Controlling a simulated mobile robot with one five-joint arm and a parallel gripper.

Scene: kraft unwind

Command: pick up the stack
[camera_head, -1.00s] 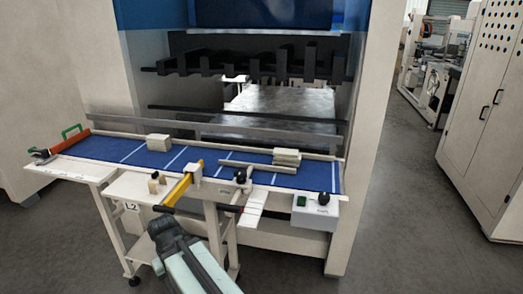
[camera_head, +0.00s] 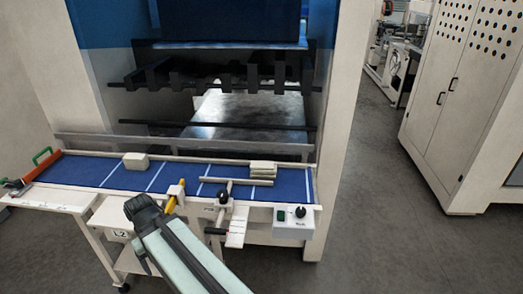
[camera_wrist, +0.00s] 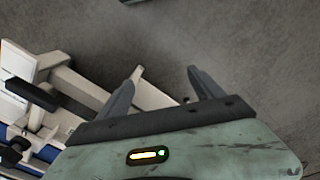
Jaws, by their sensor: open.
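Two small cream stacks sit on the blue belt in the head view. The right stack (camera_head: 262,170) shows thin layers and lies near the belt's back edge, toward its right end. The left block or stack (camera_head: 136,161) sits further left; its layers are too small to tell. My gripper (camera_wrist: 163,72) shows in the wrist view with its two dark fingers spread apart and nothing between them. It points over bare grey floor beside the white frame of the table. Neither stack shows in the wrist view.
The blue belt (camera_head: 93,172) has white cross lines and a low rail behind it. A control box (camera_head: 294,222) with a black knob hangs at its right front. A green-handled red tool (camera_head: 40,164) lies at the left end. Open floor (camera_head: 375,215) lies to the right.

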